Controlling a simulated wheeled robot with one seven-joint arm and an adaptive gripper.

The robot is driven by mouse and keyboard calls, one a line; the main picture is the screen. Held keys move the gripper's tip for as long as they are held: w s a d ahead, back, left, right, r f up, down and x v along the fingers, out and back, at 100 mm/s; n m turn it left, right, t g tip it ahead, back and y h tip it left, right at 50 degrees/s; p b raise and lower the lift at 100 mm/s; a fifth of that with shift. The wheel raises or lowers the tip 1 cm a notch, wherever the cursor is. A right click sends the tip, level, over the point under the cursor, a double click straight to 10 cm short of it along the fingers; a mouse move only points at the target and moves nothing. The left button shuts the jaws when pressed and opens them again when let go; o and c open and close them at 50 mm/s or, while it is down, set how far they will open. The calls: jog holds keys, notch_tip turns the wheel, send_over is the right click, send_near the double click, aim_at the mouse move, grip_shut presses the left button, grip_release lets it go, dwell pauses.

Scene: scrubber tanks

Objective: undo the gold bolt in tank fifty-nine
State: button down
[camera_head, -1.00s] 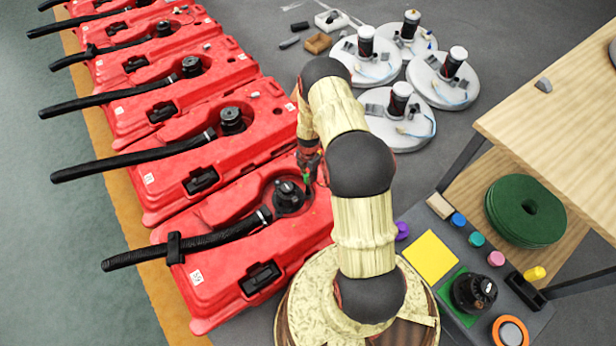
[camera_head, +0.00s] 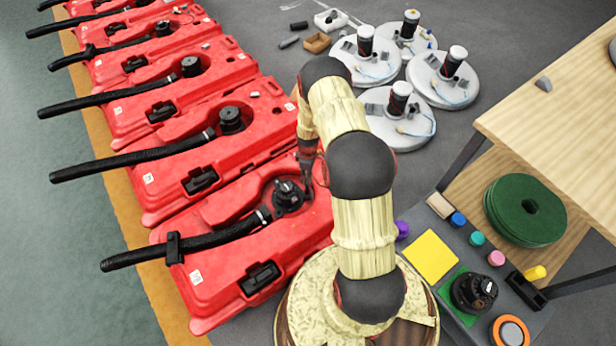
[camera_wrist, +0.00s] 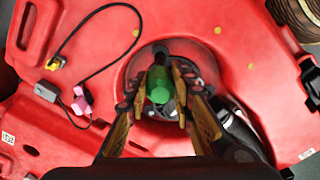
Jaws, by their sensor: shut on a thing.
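The nearest red tank (camera_head: 225,285) has a small white tag that appears to read 59. A black motor unit (camera_head: 289,196) sits in its round recess, with a black hose running left. My gripper (camera_head: 308,187) is low at the right side of that unit. In the wrist view my gripper (camera_wrist: 160,108) is shut on a green cylindrical piece (camera_wrist: 159,90), seen end-on over the recess. The dark unit lies partly hidden behind it. I cannot make out the gold bolt; the gripper and green piece cover part of the recess.
A black cable with a grey box (camera_wrist: 46,91) and pink plug (camera_wrist: 82,101) lies on red plastic in the wrist view. More red tanks (camera_head: 190,125) line up behind. White round bases (camera_head: 397,115) stand at the back. A wooden table (camera_head: 560,120) stands right.

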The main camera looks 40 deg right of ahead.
jog(key=m, duration=0.7)
jog(key=shift+a, duration=0.1)
jog(key=m, duration=0.7)
jog(key=shift+a, duration=0.1)
jog(key=m, duration=1.1)
jog(key=shift+w+m, duration=0.15)
jog(key=shift+m, duration=0.15)
jog(key=shift+f, duration=0.95)
dwell(0.5)
